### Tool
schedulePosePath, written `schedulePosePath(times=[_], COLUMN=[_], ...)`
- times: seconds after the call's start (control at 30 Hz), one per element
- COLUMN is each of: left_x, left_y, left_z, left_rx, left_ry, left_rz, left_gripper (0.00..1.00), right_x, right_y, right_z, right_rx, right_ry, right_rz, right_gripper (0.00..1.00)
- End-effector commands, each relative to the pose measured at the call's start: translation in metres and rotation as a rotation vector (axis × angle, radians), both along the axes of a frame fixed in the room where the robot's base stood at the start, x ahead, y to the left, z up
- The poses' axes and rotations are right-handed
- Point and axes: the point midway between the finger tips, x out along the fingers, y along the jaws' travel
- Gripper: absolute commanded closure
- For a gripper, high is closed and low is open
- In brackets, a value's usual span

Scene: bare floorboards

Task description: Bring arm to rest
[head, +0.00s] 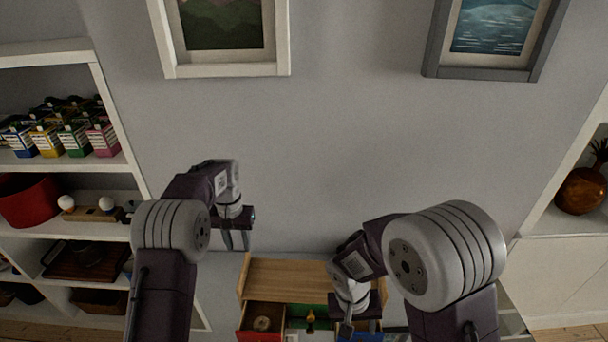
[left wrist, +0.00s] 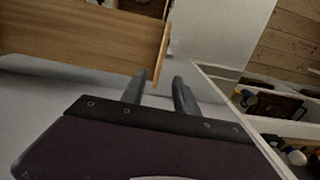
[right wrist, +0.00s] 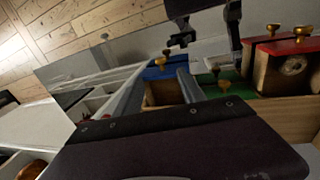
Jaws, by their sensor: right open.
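My left gripper (head: 237,241) hangs in front of the grey wall, to the left of and above a wooden drawer unit (head: 288,279). In the left wrist view its two fingers (left wrist: 160,80) are a little apart with nothing between them. My right gripper (head: 352,330) is low over the unit's right front, partly hidden by its own arm in the head view. In the right wrist view its fingers (right wrist: 155,78) are spread, with a blue-fronted drawer (right wrist: 163,72) showing beyond the gap. I cannot tell whether they touch it.
A red-fronted drawer (head: 260,323) is open and holds a round tan object. White shelves at the left hold small cartons (head: 62,138), a red bin (head: 27,200) and trays. A brown vase (head: 581,190) stands at the right. Framed pictures hang above; the wall between is bare.

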Motion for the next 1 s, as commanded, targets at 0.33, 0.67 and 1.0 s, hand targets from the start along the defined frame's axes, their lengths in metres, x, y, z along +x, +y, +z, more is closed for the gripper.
schedulePosePath(times=[0.33,0.67,1.0], left_x=[-0.038,-0.191,-0.244], left_y=[-0.006,-0.011,-0.01], left_z=[0.066,0.03,-0.015], left_rx=[-0.004,-0.017,-0.021], left_ry=[-0.068,-0.064,-0.106], left_rz=[-0.011,0.024,0.076], left_gripper=[0.64,0.64,0.64], right_x=[0.008,-0.023,-0.036], right_y=[-0.038,-0.061,-0.049], right_z=[0.029,0.051,0.047], right_rx=[0.044,0.165,0.213], right_ry=[-0.083,-0.132,-0.113], right_rz=[-0.187,-0.224,0.037], right_gripper=[0.53,0.53,0.53])
